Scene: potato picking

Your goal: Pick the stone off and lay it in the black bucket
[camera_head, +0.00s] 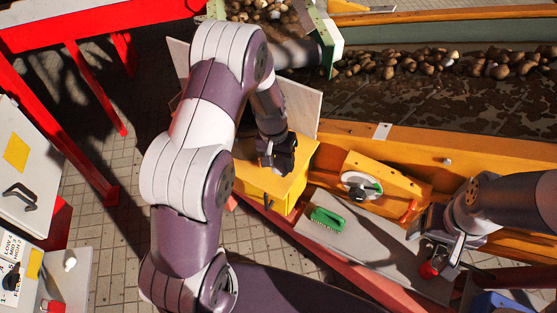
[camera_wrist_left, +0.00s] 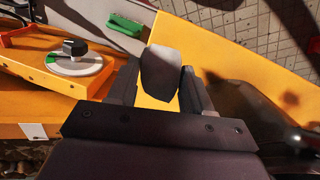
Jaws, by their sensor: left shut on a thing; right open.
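My left gripper (camera_head: 275,160) is shut on a grey, blocky stone. The stone (camera_wrist_left: 162,72) shows between the two fingers in the left wrist view. The stone cannot be made out in the head view, where the dark gripper covers it. The gripper is over a yellow box (camera_head: 258,186) beside the conveyor. My right gripper (camera_head: 437,257) is open at the lower right, close to a small red object (camera_head: 429,269); I cannot tell whether they touch. I cannot make out a black bucket in either view.
A conveyor (camera_head: 400,105) carries several potatoes (camera_head: 455,62) along its far side. A green brush (camera_head: 327,218) lies on a grey shelf (camera_head: 375,250), near a panel with a round dial (camera_head: 360,185). Red rails (camera_head: 95,85) stand at the left. Tiled floor (camera_head: 110,235) is open there.

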